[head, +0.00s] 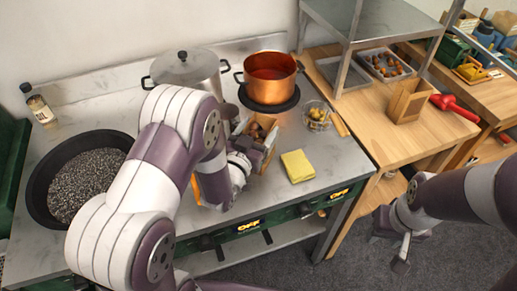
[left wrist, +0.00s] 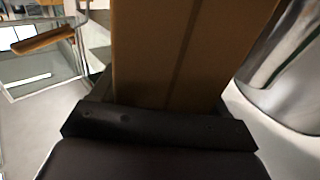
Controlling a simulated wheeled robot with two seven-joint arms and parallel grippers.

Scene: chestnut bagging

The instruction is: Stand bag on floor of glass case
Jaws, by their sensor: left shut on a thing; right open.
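My left gripper (head: 243,160) is shut on a brown paper bag (head: 266,122) above the steel counter. The bag's open top shows chestnuts, and my arm hides part of its lower body. In the left wrist view, the bag's brown side (left wrist: 190,45) rises close beyond the dark gripper edge. A metal-framed case (head: 385,22) stands on the wooden table at the upper right; its panes are hard to make out. My right gripper (head: 397,250) is open and empty over the floor at the lower right.
A copper pot (head: 269,75), steel pot (head: 187,70) and wide dark pan (head: 45,200) occupy the counter. A chestnut tray (head: 361,62), wooden holder (head: 408,101) and red tool (head: 455,107) are on the table.

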